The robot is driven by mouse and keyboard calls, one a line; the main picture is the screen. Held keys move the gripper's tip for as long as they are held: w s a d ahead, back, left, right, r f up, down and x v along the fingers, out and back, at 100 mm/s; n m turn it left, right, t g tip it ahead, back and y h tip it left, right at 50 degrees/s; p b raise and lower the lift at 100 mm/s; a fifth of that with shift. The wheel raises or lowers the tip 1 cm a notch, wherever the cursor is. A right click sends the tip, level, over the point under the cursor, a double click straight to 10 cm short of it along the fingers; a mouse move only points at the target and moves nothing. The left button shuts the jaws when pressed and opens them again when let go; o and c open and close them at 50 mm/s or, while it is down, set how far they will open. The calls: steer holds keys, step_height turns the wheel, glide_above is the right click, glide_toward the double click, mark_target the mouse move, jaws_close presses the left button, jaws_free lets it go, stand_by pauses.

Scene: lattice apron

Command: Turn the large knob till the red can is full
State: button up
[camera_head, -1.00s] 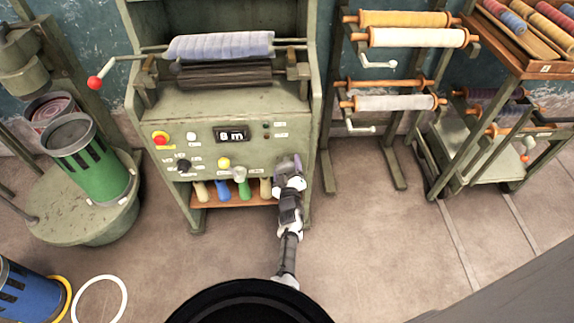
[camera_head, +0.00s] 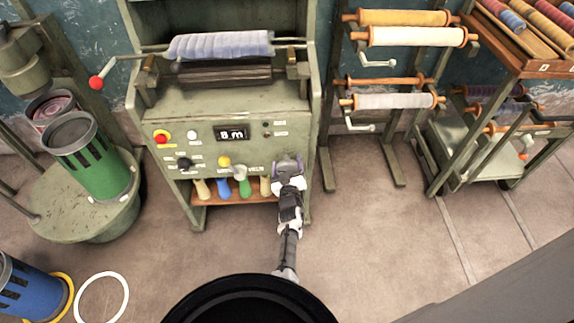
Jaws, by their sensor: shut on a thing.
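The red can (camera_head: 52,108) stands on the round green-grey platform at the left, behind a green can (camera_head: 95,165) that hides much of it. I cannot tell how full it is. My gripper (camera_head: 287,163) is at the right side of the machine's front panel (camera_head: 215,148), its fingers against the panel and shut on what appears to be the large knob. The gripper hides that knob almost wholly. A small black knob (camera_head: 184,163) shows at the panel's left. The display (camera_head: 231,134) appears to read 8 m.
Several coloured handles stand on the shelf (camera_head: 235,197) under the panel, close left of my gripper. A red-knobbed crank (camera_head: 96,82) juts out at the machine's upper left. A blue can (camera_head: 30,290) stands at lower left. Floor between machine and rack is clear.

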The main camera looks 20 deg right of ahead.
steer(key=shift+r, duration=0.1)
steer(key=o, duration=1)
steer(key=v, duration=1.3)
steer(key=shift+s, duration=0.35)
steer(key=shift+w+a, duration=0.1)
